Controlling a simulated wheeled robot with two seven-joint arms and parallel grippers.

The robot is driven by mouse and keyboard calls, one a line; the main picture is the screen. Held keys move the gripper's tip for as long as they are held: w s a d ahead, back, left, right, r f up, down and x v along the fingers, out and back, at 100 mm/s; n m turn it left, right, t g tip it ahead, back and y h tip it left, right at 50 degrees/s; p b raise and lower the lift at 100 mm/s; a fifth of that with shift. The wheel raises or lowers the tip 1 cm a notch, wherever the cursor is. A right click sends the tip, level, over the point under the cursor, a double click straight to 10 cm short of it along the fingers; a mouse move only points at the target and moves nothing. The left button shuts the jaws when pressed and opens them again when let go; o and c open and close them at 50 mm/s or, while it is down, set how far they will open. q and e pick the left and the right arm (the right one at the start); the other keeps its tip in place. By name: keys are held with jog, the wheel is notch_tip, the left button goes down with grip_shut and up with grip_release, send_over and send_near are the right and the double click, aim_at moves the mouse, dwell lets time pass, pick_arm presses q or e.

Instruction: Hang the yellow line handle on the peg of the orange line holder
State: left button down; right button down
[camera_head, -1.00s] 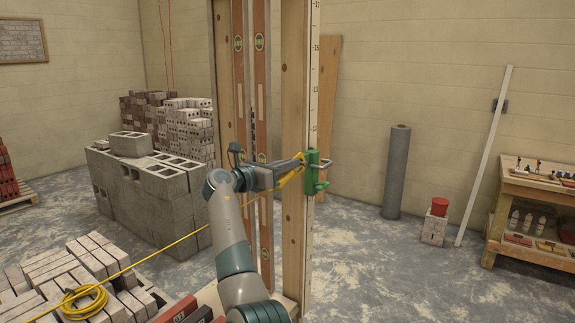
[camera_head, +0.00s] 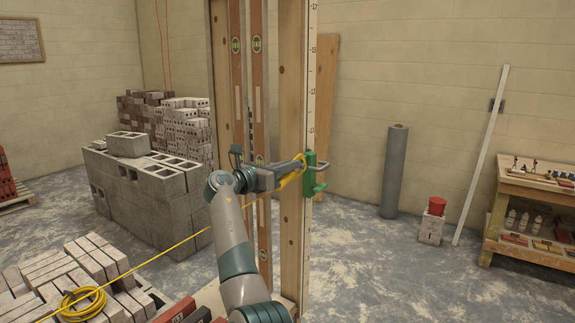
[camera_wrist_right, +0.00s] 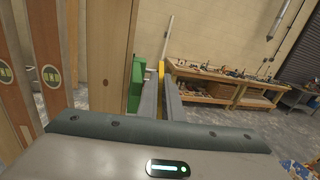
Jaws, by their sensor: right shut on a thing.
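A green line holder (camera_head: 311,178) is fixed to the upright post; no orange holder shows. A thin grey peg or bracket (camera_head: 321,163) sticks out near its top. My right gripper (camera_head: 298,163) is shut on the yellow line handle (camera_head: 291,178), close to the left of the holder. In the right wrist view a bit of the yellow handle (camera_wrist_right: 161,70) shows at the fingertips, with the green holder (camera_wrist_right: 136,82) just left of the fingers. I cannot tell whether handle and peg touch. My left gripper is out of view.
The yellow line (camera_head: 165,252) runs from the handle down left to a coil (camera_head: 82,304) on stacked bricks. A wooden post (camera_head: 292,110) with a scale and long spirit levels (camera_head: 257,100) stand beside the gripper. Open floor lies right, before the grey roll (camera_head: 395,170).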

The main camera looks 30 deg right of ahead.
jog(key=shift+s+d+p, duration=0.35)
jog(key=shift+s+p, duration=0.5)
jog(key=shift+s, duration=0.05)
jog(key=shift+s+d+p, duration=0.3)
jog(key=shift+s+p, duration=0.55)
jog(key=shift+s+d+r+p, duration=0.1)
jog(key=shift+s+d+p, duration=0.2)
jog(key=shift+s+p, duration=0.35)
jog(key=shift+s+d+f+p, duration=0.1)
jog(key=shift+s+d+p, duration=0.15)
jog(key=shift+s+p, duration=0.35)
jog(key=shift+s+d+r+p, duration=0.1)
jog(key=shift+s+d+p, duration=0.2)
jog(key=shift+s+p, duration=0.35)
